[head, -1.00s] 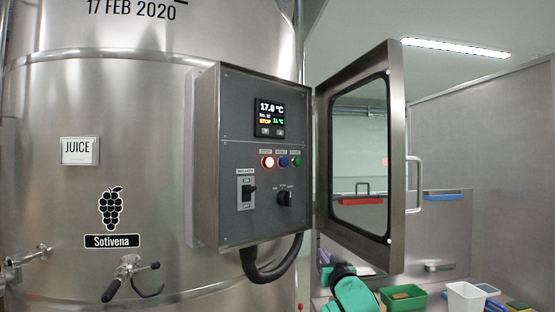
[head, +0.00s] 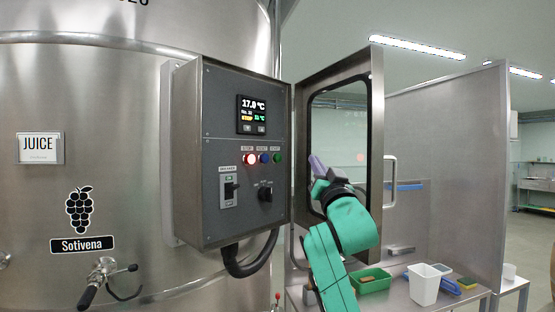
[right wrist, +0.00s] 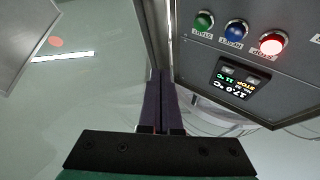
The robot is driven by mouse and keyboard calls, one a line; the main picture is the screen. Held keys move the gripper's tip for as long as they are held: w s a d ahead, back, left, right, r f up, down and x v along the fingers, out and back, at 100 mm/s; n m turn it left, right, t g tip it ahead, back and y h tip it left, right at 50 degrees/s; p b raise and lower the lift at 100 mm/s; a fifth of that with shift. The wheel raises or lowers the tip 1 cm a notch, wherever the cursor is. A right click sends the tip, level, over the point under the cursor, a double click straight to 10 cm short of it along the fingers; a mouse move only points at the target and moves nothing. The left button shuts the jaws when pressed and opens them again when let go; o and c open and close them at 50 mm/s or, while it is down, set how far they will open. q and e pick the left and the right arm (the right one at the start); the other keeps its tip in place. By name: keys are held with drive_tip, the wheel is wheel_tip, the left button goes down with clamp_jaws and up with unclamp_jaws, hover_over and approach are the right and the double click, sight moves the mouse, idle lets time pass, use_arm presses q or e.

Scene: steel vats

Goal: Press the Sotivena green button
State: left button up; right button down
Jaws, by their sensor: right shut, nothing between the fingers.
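The Sotivena vat (head: 130,150) carries a grey control box (head: 240,195) on its side. The small green button (head: 277,158) is at the right end of a row of three, beside the blue button (head: 264,158) and the lit red button (head: 249,158). In the right wrist view the green button (right wrist: 204,20) is at the upper right, on the upside-down panel. My right gripper (head: 316,162) has its purple fingers shut and empty. It is right of the green button, in front of the open door, and apart from the button. In the right wrist view the fingers (right wrist: 161,76) point upward, left of the panel.
The box's windowed door (head: 376,120) stands open to the right, close to my right gripper. A display (head: 252,115), a breaker switch (head: 229,188) and a rotary knob (head: 265,194) share the panel. A bench holds a green tray (head: 372,284) and a white bin (head: 424,287).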

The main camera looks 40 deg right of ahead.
sight(278, 158)
drive_tip(key=w+a+p, duration=0.1)
drive_tip(key=w, duration=0.7)
drive_tip(key=shift+w+a, duration=0.25)
drive_tip(key=shift+a, duration=0.1)
drive_tip(key=shift+p, duration=0.3)
idle(1.4)
drive_tip(key=shift+w+a, duration=0.1)
drive_tip(key=shift+w, duration=0.3)
drive_tip(key=shift+w, duration=0.35)
idle(0.6)
drive_tip(key=shift+s, duration=0.1)
drive_tip(key=shift+s+f, duration=0.1)
drive_tip(key=shift+s, duration=0.5)
